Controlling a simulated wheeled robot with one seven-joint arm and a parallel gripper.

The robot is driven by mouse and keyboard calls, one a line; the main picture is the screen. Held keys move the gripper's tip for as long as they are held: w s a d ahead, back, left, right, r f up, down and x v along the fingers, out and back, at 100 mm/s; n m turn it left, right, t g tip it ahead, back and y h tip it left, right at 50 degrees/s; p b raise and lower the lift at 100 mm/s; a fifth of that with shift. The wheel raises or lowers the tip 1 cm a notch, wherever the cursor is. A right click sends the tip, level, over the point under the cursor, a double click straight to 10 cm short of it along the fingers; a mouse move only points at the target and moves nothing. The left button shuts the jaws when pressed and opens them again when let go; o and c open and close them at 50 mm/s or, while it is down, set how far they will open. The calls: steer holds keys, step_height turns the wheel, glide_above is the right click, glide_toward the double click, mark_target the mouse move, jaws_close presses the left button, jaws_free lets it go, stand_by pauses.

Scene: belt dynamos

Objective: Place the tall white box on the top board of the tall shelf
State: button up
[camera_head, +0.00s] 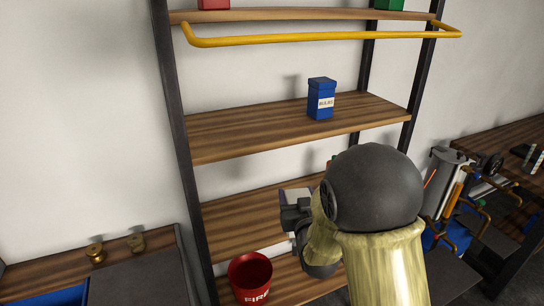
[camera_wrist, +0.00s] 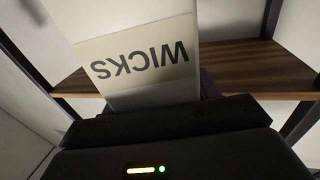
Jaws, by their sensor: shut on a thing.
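My gripper (camera_head: 293,215) is shut on the tall white box (camera_head: 296,195), in front of the shelf's lower boards in the head view. In the wrist view the white box (camera_wrist: 140,65) fills the upper middle, with the word WICKS upside down on its label. My gripper (camera_wrist: 205,88) shows there as dark parts at the box's near end. Most of the box is hidden by my arm in the head view. The tall shelf has dark posts and wooden boards. Its top board (camera_head: 300,15) is at the upper edge of the head view, with a yellow rail (camera_head: 320,37) along its front.
A red thing (camera_head: 213,4) and a green thing (camera_head: 389,4) stand on the top board, with room between them. A blue box (camera_head: 321,100) stands on the board below. A red bucket (camera_head: 250,277) stands low at left. A cluttered bench (camera_head: 500,145) is at right.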

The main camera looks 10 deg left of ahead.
steer(key=d+f+m+h, duration=0.1)
steer(key=d+f, duration=0.5)
steer(key=f, duration=0.4)
steer(key=d+f+m+h, duration=0.1)
steer(key=d+f+h, duration=0.1)
steer(key=d+f, duration=0.4)
steer(key=d+f+m+h, duration=0.1)
steer(key=d+f, duration=0.5)
steer(key=f, duration=0.9)
steer(key=shift+s+f+t+h, duration=0.15)
steer(key=shift+f+t+h, duration=0.25)
steer(key=shift+h, duration=0.2)
steer(key=shift+s, duration=0.1)
